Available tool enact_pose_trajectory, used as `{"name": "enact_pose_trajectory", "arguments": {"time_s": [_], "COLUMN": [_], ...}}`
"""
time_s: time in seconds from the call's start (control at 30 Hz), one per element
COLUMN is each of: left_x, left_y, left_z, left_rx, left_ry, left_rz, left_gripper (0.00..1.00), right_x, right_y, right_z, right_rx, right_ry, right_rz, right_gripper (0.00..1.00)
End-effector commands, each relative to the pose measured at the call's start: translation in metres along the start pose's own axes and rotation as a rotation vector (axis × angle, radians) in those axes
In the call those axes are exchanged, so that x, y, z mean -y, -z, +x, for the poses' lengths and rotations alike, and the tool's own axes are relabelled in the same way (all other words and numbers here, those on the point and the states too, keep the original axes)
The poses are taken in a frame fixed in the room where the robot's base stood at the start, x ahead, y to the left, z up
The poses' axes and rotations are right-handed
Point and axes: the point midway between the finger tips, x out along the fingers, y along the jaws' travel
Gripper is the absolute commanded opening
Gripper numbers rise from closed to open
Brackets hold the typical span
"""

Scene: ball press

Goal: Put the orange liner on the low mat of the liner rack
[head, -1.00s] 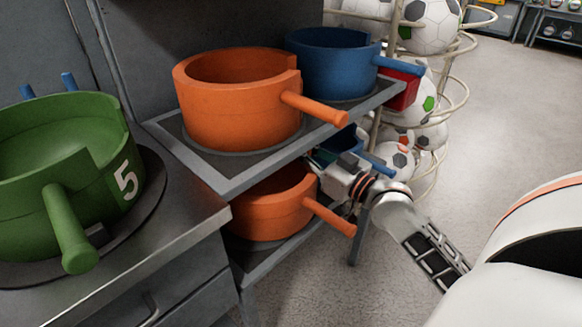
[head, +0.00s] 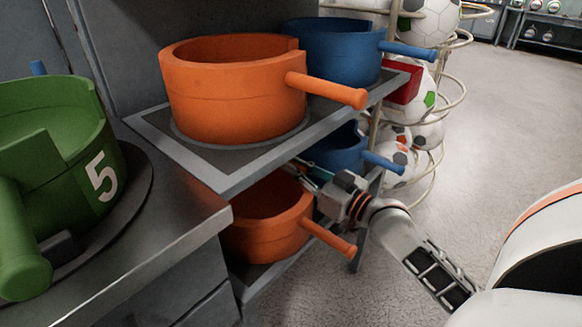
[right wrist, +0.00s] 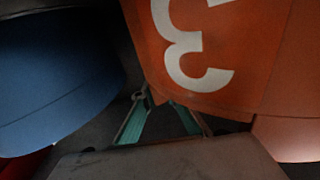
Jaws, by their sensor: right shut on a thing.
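An orange liner (head: 270,235), a round pot with a cut-out rim and a handle pointing front right, is at the low level of the liner rack (head: 225,180). My right gripper (head: 302,176) reaches in from the right, under the upper shelf, and is shut on this liner at its back right side. In the right wrist view the teal fingers (right wrist: 160,101) meet an orange wall (right wrist: 220,50) with a white 3. Whether the liner's base touches the low mat is hidden. My left gripper is not in view.
Another orange liner (head: 235,95) and a blue liner (head: 335,55) stand on the upper shelf. A second blue liner (head: 342,153) is low, just behind my gripper. A green liner (head: 55,135) marked 5 sits on the left counter (head: 165,235). Footballs (head: 430,25) fill a wire stand behind.

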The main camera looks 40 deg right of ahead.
Motion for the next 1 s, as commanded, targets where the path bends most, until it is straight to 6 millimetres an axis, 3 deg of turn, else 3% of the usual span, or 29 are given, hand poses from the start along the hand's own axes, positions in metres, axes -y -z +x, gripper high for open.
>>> {"name": "enact_pose_trajectory", "arguments": {"time_s": [0.2, 0.23, 0.27, 0.3, 0.7, 1.0], "left_x": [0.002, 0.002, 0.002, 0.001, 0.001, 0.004], "left_y": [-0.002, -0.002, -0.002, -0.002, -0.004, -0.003], "left_z": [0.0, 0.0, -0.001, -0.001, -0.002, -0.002], "left_rx": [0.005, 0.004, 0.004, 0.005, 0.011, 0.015], "left_ry": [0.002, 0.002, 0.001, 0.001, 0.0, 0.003], "left_rz": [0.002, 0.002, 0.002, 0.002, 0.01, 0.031], "left_gripper": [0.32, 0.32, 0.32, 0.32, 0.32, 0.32], "right_x": [0.0, 0.0, 0.0, 0.0, 0.0, 0.001], "right_y": [0.0, -0.001, -0.001, -0.001, 0.003, 0.001], "right_z": [0.0, 0.0, 0.0, 0.0, -0.001, -0.037], "right_rx": [-0.006, -0.002, -0.002, -0.002, -0.004, 0.002], "right_ry": [0.001, 0.001, 0.001, 0.001, 0.0, 0.002], "right_rz": [0.002, -0.001, 0.0, 0.0, 0.0, -0.002], "right_gripper": [0.0, 0.18, 0.26, 0.27, 0.27, 0.27]}}
